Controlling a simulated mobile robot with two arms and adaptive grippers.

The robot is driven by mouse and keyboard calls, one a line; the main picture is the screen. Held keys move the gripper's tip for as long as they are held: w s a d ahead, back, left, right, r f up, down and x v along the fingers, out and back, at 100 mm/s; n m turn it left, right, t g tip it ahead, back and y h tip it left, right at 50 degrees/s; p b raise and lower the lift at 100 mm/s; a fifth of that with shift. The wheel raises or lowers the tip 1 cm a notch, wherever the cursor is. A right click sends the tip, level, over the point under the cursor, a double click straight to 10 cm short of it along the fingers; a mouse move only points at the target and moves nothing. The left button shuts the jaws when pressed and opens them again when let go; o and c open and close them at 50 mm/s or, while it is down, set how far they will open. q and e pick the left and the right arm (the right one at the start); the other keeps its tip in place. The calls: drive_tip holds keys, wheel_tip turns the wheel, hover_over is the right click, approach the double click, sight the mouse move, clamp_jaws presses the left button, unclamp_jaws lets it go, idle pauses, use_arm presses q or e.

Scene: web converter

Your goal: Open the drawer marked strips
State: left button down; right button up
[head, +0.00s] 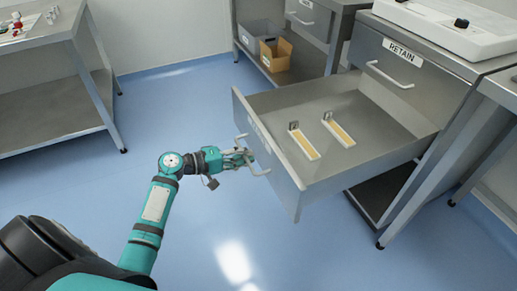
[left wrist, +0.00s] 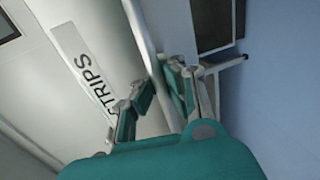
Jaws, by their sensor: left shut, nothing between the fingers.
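The drawer marked STRIPS (head: 375,116) is pulled far out from its cabinet in the head view. Two white holders with yellowish strips (head: 304,144) (head: 339,132) lie inside it. Its STRIPS label (left wrist: 85,68) reads clearly in the left wrist view. The bar handle (head: 260,171) is on the drawer's front, and it also shows in the left wrist view (left wrist: 138,25). My left gripper (head: 246,157) is at the handle, shut, with nothing held. Whether its fingers touch the bar I cannot tell. My right gripper is not in view.
A closed drawer marked RETAIN (head: 420,88) is behind the open one, with a white device (head: 450,25) on the top. A steel table (head: 45,50) stands at left. Grey and tan bins (head: 276,56) sit on a low shelf. The blue floor (head: 160,110) between is clear.

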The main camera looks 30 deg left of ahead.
use_arm(q)
drive_tip(key=shift+s+a, duration=0.4)
drive_tip(key=shift+s, duration=0.05)
drive_tip(key=c, duration=2.1)
unclamp_jaws()
drive_tip(key=o, duration=0.7)
drive_tip(key=v, duration=1.2)
drive_tip(key=shift+f, duration=0.1)
